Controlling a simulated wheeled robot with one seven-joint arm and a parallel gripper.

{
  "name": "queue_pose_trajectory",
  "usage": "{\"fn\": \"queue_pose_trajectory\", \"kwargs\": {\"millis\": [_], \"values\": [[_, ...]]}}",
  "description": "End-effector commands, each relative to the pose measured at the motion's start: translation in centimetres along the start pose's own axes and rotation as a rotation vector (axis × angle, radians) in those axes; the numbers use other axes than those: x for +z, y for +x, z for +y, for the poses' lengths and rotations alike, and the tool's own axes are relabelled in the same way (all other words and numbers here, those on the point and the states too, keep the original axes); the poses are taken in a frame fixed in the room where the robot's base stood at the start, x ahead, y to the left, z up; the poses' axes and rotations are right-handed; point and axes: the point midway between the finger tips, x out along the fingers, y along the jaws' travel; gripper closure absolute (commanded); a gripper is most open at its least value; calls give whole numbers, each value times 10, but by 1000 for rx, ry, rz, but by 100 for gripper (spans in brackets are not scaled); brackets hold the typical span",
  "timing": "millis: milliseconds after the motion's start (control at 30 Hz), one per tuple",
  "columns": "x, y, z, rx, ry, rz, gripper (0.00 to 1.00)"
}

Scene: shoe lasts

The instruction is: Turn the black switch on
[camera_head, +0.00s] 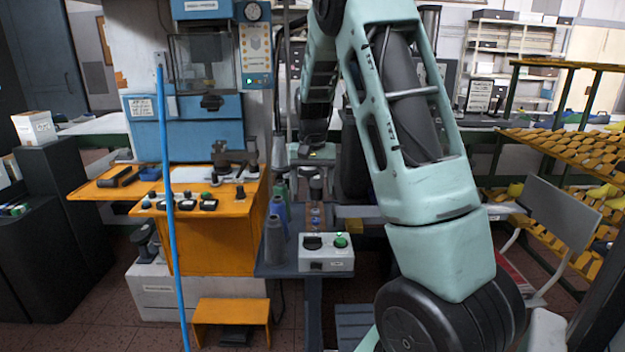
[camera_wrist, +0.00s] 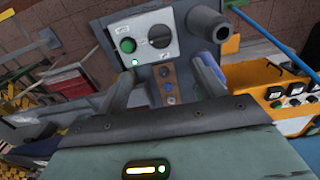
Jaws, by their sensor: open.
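The black switch (camera_head: 312,242) is a round dark knob on top of a pale grey control box (camera_head: 326,264). A lit green button (camera_head: 341,241) sits beside it. In the wrist view the black switch (camera_wrist: 160,36) is right of the green button (camera_wrist: 126,45), and the knob is uncovered. I cannot tell its on or off position. My gripper (camera_wrist: 164,78) is open and empty, its fingers spread low in the wrist view, apart from the switch. In the head view my gripper's body is behind the control box, its fingers hard to make out.
Grey and blue cones stand left of the box in the head view; the nearest grey cone (camera_head: 274,242) also shows in the wrist view (camera_wrist: 206,25). An orange bench (camera_head: 215,240) and a blue pole (camera_head: 168,200) stand left.

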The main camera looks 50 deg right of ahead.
Motion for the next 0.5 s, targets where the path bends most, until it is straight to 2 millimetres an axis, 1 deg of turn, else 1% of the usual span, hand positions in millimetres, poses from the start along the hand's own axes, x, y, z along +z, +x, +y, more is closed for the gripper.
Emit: {"fn": "queue_pose_trajectory", "kwargs": {"millis": [100, 200, 500], "values": [[0, -14, 0, -2, -1, 2, 31], [0, -21, 0, -1, 0, 0, 31], [0, -24, 0, 0, 0, 0, 31]]}}
